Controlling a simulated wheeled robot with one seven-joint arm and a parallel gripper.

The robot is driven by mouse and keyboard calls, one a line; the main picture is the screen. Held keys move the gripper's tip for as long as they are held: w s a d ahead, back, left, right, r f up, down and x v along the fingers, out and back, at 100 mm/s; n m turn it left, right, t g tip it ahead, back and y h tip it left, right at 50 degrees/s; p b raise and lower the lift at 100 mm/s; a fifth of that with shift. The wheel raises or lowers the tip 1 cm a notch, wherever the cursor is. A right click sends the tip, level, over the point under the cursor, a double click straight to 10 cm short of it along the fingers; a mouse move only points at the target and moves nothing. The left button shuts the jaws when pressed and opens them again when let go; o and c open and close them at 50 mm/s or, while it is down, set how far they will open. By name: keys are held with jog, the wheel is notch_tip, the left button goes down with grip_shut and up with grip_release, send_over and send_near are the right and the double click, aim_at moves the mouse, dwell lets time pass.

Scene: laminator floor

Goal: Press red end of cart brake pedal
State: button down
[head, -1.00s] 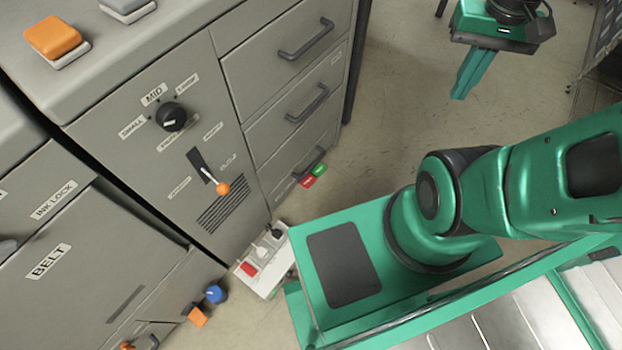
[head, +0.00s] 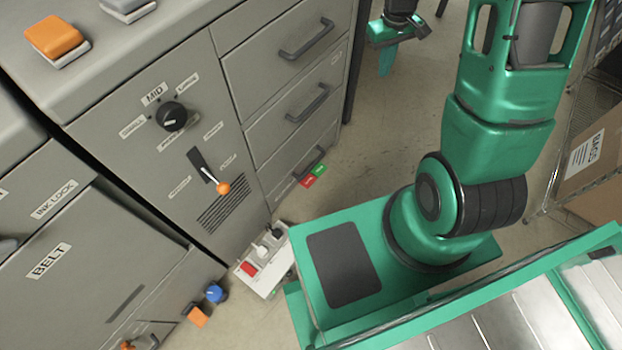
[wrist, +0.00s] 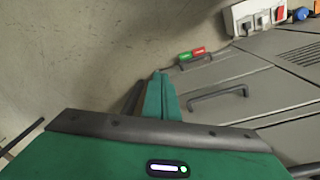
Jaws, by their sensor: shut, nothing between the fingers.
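The brake pedal's red end (head: 307,181) shows low at the foot of the grey drawer cart, with a green end (head: 319,170) beside it on the right. In the wrist view the red end (wrist: 199,51) and green end (wrist: 184,56) sit side by side near the cart's bottom edge. My gripper (head: 385,65) is shut and empty, pointing down at the top of the head view, apart from the pedal. Its closed fingers (wrist: 160,90) show in the wrist view, below and left of the pedal in the picture.
The grey drawer cart (head: 285,85) has several dark handles. A white power strip (head: 262,262) with a red switch lies on the floor by the cabinet. A cardboard box (head: 590,165) stands at right. Floor (head: 390,140) between the cart and my arm is clear.

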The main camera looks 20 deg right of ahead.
jog(key=w+a+f+n, duration=0.1)
jog(key=w+a+f, duration=0.15)
jog(key=f, duration=0.45)
jog(key=w+a+f+n, duration=0.1)
jog(key=w+f, duration=0.3)
jog(key=f, duration=0.3)
jog(key=n+t+y, duration=0.2)
jog(key=n+y, duration=0.1)
jog(key=n, duration=0.1)
send_over(308, 181)
jog(key=s+d, duration=0.3)
notch_tip(308, 181, down, 38)
jog(key=r, duration=0.1)
jog(key=shift+f, duration=0.25)
jog(key=x, duration=1)
jog(key=shift+a, duration=0.15)
